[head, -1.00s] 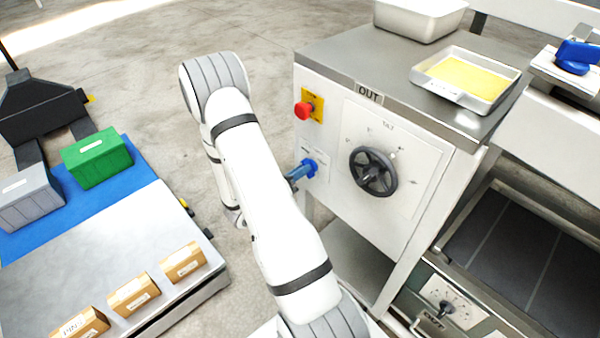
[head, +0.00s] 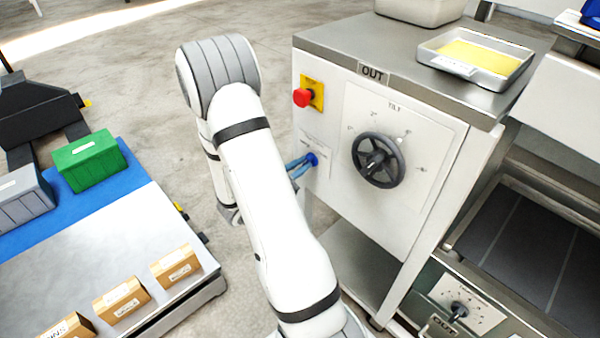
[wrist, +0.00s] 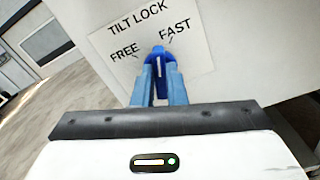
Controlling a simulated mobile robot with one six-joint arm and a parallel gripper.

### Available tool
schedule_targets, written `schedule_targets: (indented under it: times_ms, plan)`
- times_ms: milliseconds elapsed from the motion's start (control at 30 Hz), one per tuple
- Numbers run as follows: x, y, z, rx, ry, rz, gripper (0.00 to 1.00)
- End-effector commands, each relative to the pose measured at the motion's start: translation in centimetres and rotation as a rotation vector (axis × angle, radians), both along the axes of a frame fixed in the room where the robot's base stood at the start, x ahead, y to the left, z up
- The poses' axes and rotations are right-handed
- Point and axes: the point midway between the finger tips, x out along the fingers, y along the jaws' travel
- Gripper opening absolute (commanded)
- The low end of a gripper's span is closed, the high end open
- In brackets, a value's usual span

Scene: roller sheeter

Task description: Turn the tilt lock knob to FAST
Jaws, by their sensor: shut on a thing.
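The tilt lock knob (wrist: 158,52) is blue with a white line and sits on a white label plate marked TILT LOCK. FREE is printed to its left and FAST to its upper right. In the wrist view the white line points roughly up, between the two marks. My gripper (wrist: 158,80) has its blue fingers closed on the knob's sides. In the head view the knob (head: 312,159) shows at the left of the machine's front panel, with my gripper (head: 299,168) on it; its pointer cannot be read there.
A dark handwheel (head: 378,160) is right of the knob, and a red stop button (head: 302,97) above it. A tray of yellow dough (head: 478,58) stands on the machine top. A cart with boxes (head: 120,300) stands left of my arm, with open floor between.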

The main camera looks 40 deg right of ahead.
Motion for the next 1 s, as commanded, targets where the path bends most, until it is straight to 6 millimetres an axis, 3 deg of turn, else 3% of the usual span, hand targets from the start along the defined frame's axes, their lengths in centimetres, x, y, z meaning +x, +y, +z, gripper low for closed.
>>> schedule_targets:
  times_ms: [500, 1000]
  plan:
    - [-0.17, -0.02, -0.41, 0.029, -0.375, 0.001, 0.0]
    - [-0.24, -0.03, -0.19, 0.038, -0.464, 0.0, 0.0]
